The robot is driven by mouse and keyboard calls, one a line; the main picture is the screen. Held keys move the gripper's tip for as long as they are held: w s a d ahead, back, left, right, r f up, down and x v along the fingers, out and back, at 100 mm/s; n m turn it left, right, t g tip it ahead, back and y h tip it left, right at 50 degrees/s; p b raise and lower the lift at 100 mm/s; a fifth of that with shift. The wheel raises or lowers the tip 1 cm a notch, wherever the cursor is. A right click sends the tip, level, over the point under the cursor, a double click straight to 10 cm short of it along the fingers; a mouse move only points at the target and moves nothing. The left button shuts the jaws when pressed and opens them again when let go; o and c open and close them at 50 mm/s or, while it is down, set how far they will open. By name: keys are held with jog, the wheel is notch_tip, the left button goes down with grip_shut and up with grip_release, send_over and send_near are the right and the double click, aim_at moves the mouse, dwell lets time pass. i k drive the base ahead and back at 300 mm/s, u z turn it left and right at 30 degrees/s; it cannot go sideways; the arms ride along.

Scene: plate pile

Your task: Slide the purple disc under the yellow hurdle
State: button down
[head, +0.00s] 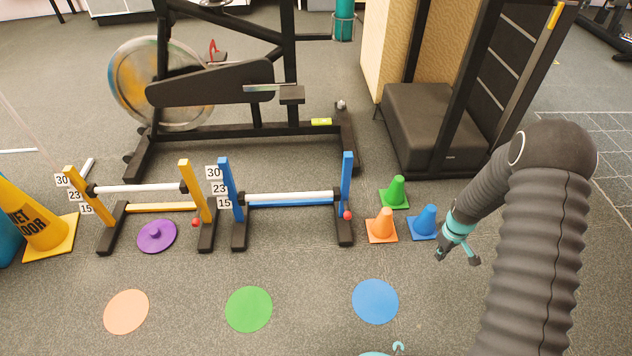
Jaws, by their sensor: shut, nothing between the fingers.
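The purple disc (157,237) lies flat on the floor with a small knob on top. It is between the two black feet of the yellow hurdle (190,182), on the near side of its yellow lower bar. The hurdle stands upright at the left, with a white upper bar and number tags on its left post. My gripper (457,257) is shut and empty at the right, far from the disc, just right of the blue cone.
A blue hurdle (347,180) stands right of the yellow one. Green (394,192), orange (381,226) and blue (424,222) cones stand near my gripper. Orange, green and blue floor spots lie in front. A yellow wet-floor sign (38,222) is left; exercise equipment blocks the back.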

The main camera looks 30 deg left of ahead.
aim_at(157, 235)
jog(key=u, duration=1.75)
